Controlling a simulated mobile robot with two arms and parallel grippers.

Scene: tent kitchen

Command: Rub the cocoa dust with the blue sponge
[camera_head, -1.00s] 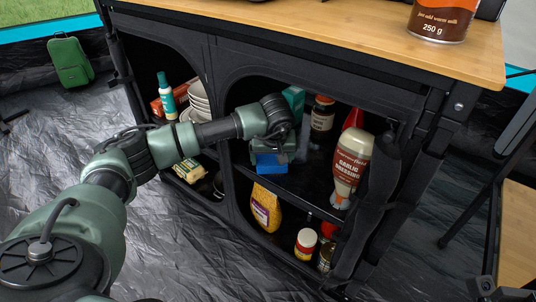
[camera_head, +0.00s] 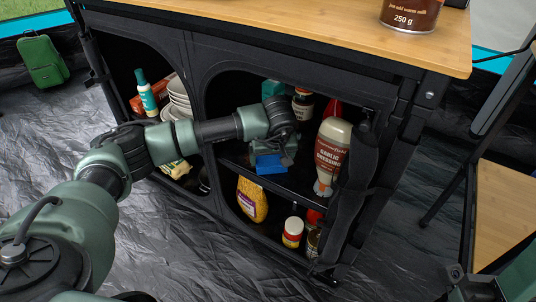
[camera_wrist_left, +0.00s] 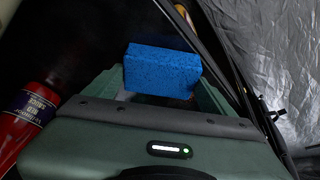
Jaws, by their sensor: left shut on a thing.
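The blue sponge (camera_head: 270,164) is in my left gripper (camera_head: 272,155), in the right-hand compartment of the black cabinet. The wrist view shows the blue sponge (camera_wrist_left: 162,70) upright between the jaws of my left gripper (camera_wrist_left: 160,92), which is shut on it. The arm hides most of the gripper in the head view. No cocoa dust is visible in either view. A brown cocoa tin (camera_head: 411,14) marked 250 g stands on the wooden top. At the lower right edge, part of my right arm shows, but its gripper jaws cannot be made out.
A garlic dressing bottle (camera_head: 330,155) stands on the shelf right of my left gripper. A red bottle (camera_wrist_left: 30,125) shows left in the wrist view. Below are a yellow pack (camera_head: 252,200) and small jars (camera_head: 292,232). White bowls (camera_head: 179,97) sit in the left compartment.

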